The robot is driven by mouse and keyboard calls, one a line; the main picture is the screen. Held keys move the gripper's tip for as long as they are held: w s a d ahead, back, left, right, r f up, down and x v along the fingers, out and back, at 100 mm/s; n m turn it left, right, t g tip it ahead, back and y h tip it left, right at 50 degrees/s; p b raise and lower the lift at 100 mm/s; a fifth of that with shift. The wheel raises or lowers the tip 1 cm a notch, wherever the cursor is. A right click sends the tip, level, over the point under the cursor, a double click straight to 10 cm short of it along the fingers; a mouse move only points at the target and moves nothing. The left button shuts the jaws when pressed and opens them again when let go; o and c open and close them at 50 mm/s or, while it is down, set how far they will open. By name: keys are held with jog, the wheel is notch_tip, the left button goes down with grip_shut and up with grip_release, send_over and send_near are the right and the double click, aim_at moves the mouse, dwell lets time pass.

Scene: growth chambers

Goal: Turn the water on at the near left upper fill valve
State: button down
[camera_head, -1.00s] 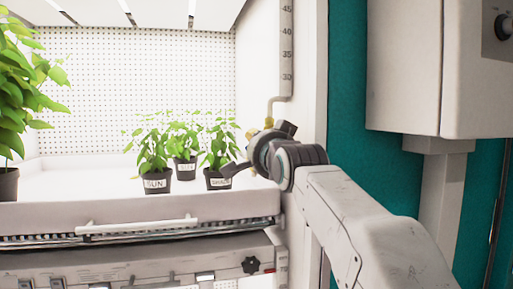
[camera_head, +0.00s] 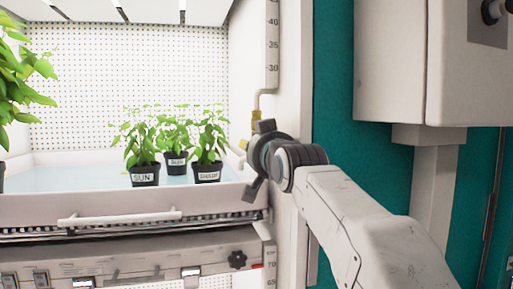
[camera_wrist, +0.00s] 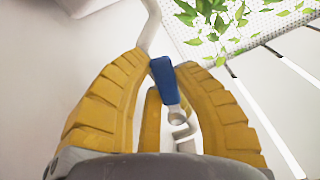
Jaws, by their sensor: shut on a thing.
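The fill valve's blue lever (camera_wrist: 164,80) stands between the yellow fingers of my gripper (camera_wrist: 165,62) in the wrist view. The fingers are shut on it. A pale pipe (camera_wrist: 152,25) runs behind it. In the head view my gripper (camera_head: 256,152) is at the chamber's right wall, turned on its side, and hides the lever. A brass fitting (camera_head: 256,115) and bent pipe show just above it. The upper tray (camera_head: 130,205) to the left has a light blue, water-like surface inside.
Three small potted plants (camera_head: 176,160), labelled SUN or SHADE, stand in the tray close left of my gripper. A taller plant (camera_head: 18,85) is at the far left. A lower shelf with a black knob (camera_head: 237,259) is below. A grey cabinet (camera_head: 425,65) hangs right.

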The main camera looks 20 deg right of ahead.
jog(key=shift+r, duration=0.15)
dwell(0.4)
jog(key=c, duration=0.9)
grip_release()
jog(key=shift+s, duration=0.1)
jog(key=s, duration=1.2)
jog(key=shift+w, duration=0.1)
